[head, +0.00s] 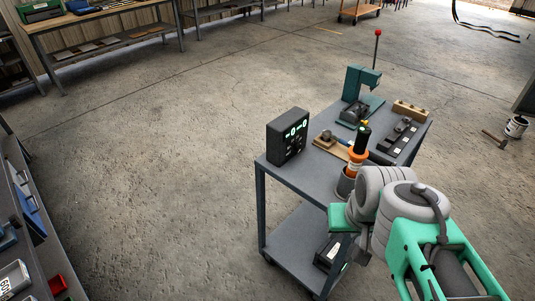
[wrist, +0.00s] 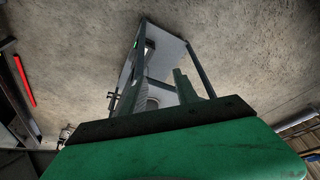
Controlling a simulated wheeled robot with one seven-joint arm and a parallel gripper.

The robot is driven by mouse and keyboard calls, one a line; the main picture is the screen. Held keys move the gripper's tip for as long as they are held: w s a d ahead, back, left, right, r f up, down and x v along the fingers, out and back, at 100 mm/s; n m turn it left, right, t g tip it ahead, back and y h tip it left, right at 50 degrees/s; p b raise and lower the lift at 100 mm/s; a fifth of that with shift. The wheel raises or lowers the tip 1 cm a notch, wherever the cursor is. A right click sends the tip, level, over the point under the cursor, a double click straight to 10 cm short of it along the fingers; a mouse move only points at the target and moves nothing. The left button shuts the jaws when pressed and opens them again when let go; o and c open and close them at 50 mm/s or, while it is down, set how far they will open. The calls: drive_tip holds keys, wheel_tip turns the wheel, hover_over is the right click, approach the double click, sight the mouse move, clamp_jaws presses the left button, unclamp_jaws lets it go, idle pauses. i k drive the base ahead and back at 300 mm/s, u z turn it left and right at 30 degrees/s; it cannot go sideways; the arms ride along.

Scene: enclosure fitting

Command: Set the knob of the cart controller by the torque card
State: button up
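The cart controller (head: 288,136) is a dark upright box on the left end of the grey cart's top (head: 310,180). Its front has lit green readouts and small controls, too small to tell the knob or its setting. I cannot make out a torque card. My gripper (wrist: 160,100) shows in the wrist view as a green body with a dark bar, pointing toward the cart's grey frame.
On the cart stand a teal press (head: 358,92) with a red-tipped lever, an orange-and-black tool (head: 357,150) in a dark cup, a wooden board (head: 328,145) and dark blocks (head: 397,137). A hammer (head: 495,139) and a bucket (head: 516,127) are on the floor. Floor left of the cart is clear.

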sight(298, 147)
drive_tip(key=u, duration=0.2)
drive_tip(key=i, duration=0.5)
drive_tip(key=k, duration=0.5)
drive_tip(key=z, duration=4.5)
drive_tip(key=k, duration=0.8)
drive_tip(key=u, duration=1.8)
